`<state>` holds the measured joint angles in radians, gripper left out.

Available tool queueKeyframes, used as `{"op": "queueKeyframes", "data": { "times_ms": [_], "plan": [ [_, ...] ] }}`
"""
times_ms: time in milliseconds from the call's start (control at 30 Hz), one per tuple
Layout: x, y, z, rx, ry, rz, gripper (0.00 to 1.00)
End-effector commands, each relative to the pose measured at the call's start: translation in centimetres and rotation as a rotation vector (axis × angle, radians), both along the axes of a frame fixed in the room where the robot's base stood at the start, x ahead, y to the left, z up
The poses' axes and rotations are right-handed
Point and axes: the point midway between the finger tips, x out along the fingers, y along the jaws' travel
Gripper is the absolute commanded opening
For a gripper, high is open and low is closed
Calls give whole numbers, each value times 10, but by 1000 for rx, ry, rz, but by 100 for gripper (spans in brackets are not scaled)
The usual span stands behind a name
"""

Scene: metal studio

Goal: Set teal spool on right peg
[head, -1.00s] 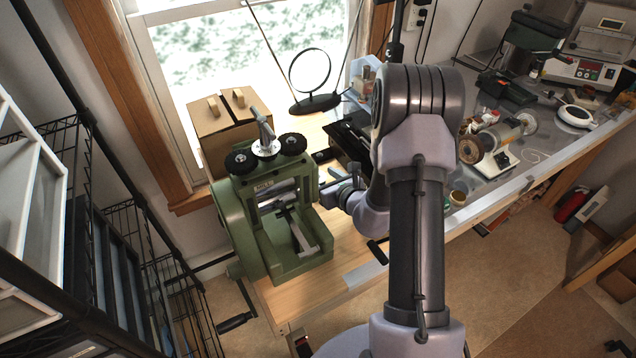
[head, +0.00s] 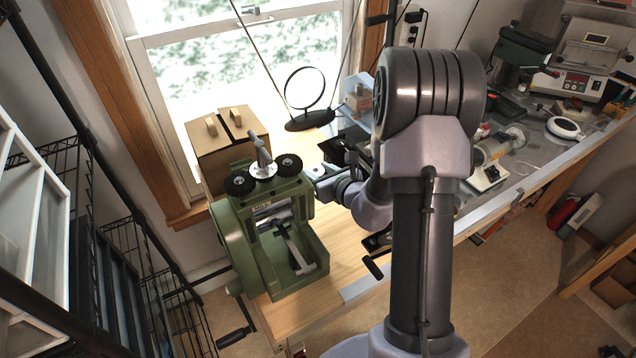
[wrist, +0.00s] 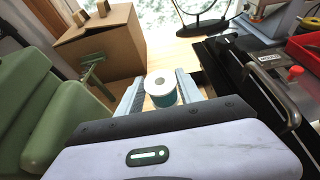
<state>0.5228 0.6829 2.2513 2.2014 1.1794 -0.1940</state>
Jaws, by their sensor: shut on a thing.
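The teal spool (wrist: 163,98), with a white top and a centre hole, is between the two fingers of my gripper (wrist: 160,92) in the wrist view. The gripper is shut on it, and the spool looks upright. In the head view my gripper (head: 322,173) is just right of the green rolling mill, with the spool too small to make out surely. Two short tan upright pieces stand on the cardboard box; the right one (head: 236,117) may be the right peg, but I cannot tell. It also shows in the wrist view (wrist: 102,8).
The green rolling mill (head: 265,230) stands close left of my gripper. The cardboard box (head: 230,150) is behind it by the window. A round black-framed glass on a stand (head: 306,95) is at the back. Dark equipment lies to the right. Some wooden bench top (head: 345,255) is bare.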

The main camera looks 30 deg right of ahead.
Motion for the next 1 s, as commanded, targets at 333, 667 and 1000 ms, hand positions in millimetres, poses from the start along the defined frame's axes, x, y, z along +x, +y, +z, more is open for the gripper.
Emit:
{"op": "queueKeyframes", "data": {
  "times_ms": [333, 667, 1000],
  "plan": [
    [0, 0, 78, 0, -2, -1, 0],
    [-1, 0, 91, 1, 2, 0, 0],
    [-127, -2, 90, 0, -2, 10, 0]
  ]
}}
